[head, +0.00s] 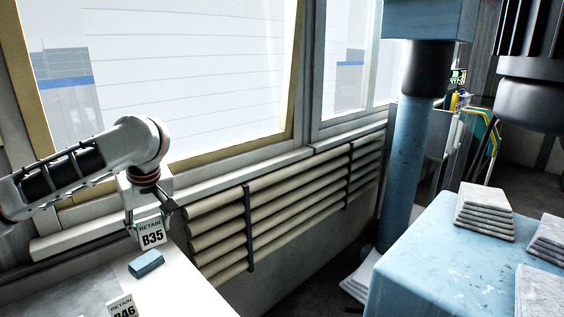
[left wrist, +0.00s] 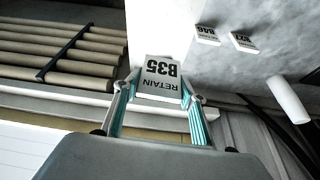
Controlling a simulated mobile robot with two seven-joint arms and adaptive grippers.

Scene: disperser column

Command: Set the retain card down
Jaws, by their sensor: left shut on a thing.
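My left gripper (head: 152,212) is shut on a white retain card marked B35 (head: 152,234), at the far end of the white tabletop (head: 195,295). In the left wrist view the same card (left wrist: 160,80) sits between the two fingertips (left wrist: 160,98), its print upside down. I cannot tell whether its lower edge touches the tabletop. Another retain card, B46 (head: 122,306), stands nearer on the tabletop, cut off by the picture's lower edge. The left wrist view shows it as well (left wrist: 207,35), beside a further card (left wrist: 243,42). My right gripper is not in view.
A blue block (head: 146,264) lies on the tabletop just in front of the held card. Beige pipes (head: 270,225) run along the wall under the window. A blue table (head: 410,262) with stacked grey cloths (head: 485,212) stands at the right, past a floor gap.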

